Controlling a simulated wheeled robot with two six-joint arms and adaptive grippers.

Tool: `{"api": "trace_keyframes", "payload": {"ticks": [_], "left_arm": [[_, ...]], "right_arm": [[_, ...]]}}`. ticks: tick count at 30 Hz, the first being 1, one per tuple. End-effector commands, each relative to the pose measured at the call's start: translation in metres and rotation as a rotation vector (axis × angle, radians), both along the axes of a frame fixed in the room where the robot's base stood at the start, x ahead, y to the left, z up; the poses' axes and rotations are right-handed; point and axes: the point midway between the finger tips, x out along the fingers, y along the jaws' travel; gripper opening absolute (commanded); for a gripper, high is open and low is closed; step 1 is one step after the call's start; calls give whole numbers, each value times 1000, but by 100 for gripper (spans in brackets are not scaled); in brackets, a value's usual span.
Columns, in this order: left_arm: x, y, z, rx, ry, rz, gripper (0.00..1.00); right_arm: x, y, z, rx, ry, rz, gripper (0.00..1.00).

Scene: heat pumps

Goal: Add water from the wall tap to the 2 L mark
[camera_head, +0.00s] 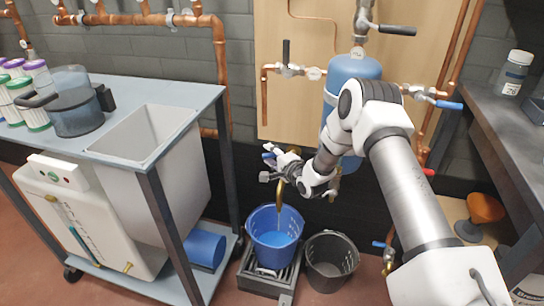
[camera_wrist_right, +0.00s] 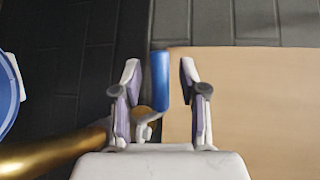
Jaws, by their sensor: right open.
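The wall tap has a curved brass spout (camera_head: 280,190) that points down over a blue bucket (camera_head: 262,217). The brass also shows in the wrist view (camera_wrist_right: 50,152). The bucket's inside looks lighter blue low down; I cannot read any 2 L mark or tell the water level. My right gripper (camera_head: 270,163) is at the tap. In the wrist view the right gripper (camera_wrist_right: 160,85) is open, and the tap's blue lever (camera_wrist_right: 160,78) stands between its fingers, with gaps on both sides. The bucket's edge (camera_wrist_right: 10,85) shows at the left. My left gripper is not in view.
The blue bucket stands on a dark grated stand (camera_head: 262,284). A black bucket (camera_head: 331,260) is beside it. A cart with a bench top (camera_head: 195,92) is at the left. A dark counter (camera_head: 490,115) is at the right. Copper pipes (camera_head: 222,60) and a blue tank (camera_head: 352,72) are on the wall.

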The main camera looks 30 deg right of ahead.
Motion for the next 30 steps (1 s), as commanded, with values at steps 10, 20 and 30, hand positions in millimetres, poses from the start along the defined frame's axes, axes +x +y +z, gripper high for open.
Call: {"api": "trace_keyframes", "payload": {"ticks": [10,20,30], "left_arm": [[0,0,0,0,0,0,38],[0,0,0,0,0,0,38],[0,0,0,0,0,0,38]], "right_arm": [[-57,0,11,7,0,-4,42],[-116,1,21,3,0,-1,42],[-118,1,21,4,0,-1,42]]}}
